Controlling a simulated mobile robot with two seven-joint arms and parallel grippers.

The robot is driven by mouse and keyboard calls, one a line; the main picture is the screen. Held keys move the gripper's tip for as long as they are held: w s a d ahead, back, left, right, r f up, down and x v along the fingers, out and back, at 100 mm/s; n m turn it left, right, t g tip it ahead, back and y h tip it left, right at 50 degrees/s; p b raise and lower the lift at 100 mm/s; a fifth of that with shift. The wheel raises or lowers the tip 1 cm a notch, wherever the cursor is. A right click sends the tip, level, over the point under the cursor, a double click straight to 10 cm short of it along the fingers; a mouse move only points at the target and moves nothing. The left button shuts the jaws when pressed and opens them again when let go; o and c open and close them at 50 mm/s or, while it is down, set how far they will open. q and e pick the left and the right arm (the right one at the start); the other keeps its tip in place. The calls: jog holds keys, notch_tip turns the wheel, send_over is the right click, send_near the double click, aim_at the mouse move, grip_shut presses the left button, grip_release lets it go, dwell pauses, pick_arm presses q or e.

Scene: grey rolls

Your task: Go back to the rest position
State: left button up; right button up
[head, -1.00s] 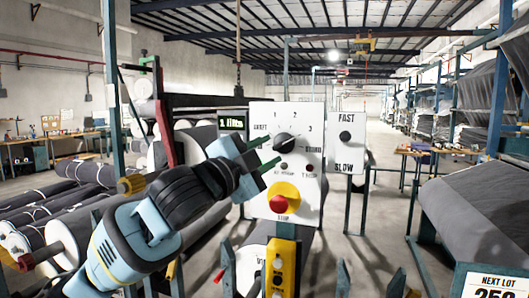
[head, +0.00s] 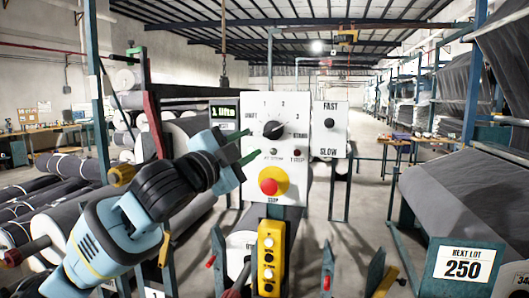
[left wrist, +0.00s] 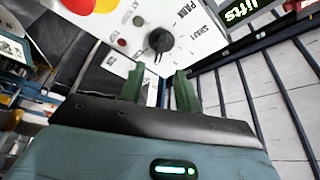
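My left gripper (head: 243,147) is open and empty, its two green fingers apart. In the head view it stands just left of the black selector knob (head: 274,131) on the white control panel (head: 255,108). In the left wrist view the open fingers (left wrist: 160,88) point toward the panel. The knob (left wrist: 159,41) shows beyond them, clear of both fingers. A red stop button on a yellow base (head: 269,187) sits low on the panel. My right gripper is not in view.
A smaller FAST/SLOW panel (head: 329,127) stands to the right. A yellow button box (head: 269,258) hangs below the main panel. Grey rolls (head: 50,215) lie at left. A grey-draped stand with a NEXT LOT 250 sign (head: 463,263) is at right. Open floor runs back between.

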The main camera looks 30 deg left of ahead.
pick_arm(q)
jog(key=s+d+f+n+g, duration=0.1)
jog(key=d+f+n+g, duration=0.15)
jog(key=f, duration=1.15)
jog(key=s+d+f+n+g, duration=0.15)
jog(key=f+g, duration=0.25)
jog(key=f, duration=0.9)
jog(key=s+d+f+n+g+y, duration=0.1)
jog(key=s+f+n+g, duration=0.1)
jog(key=s+f, duration=0.45)
jog(key=s+d+f+n+g, duration=0.1)
jog(key=s+d+f+g, duration=0.15)
jog(key=f, duration=0.75)
jog(key=s+f+n+g, duration=0.2)
jog(key=s+f, duration=0.2)
jog(key=s, duration=0.4)
jog(key=s+f+n+g+y, duration=0.1)
jog(key=s+f+g, duration=0.2)
jog(key=s+f, duration=0.35)
jog(key=s+f+n+g, duration=0.2)
jog(key=s+f, duration=0.1)
jog(key=s, duration=0.7)
jog(key=w+d+f+t+h, duration=0.1)
jog(key=w+d+f+t, duration=0.2)
jog(key=w+f+t, duration=0.3)
jog(key=shift+w+f+t, duration=0.4)
jog(key=shift+f+t, duration=0.4)
jog(key=shift+f, duration=1.1)
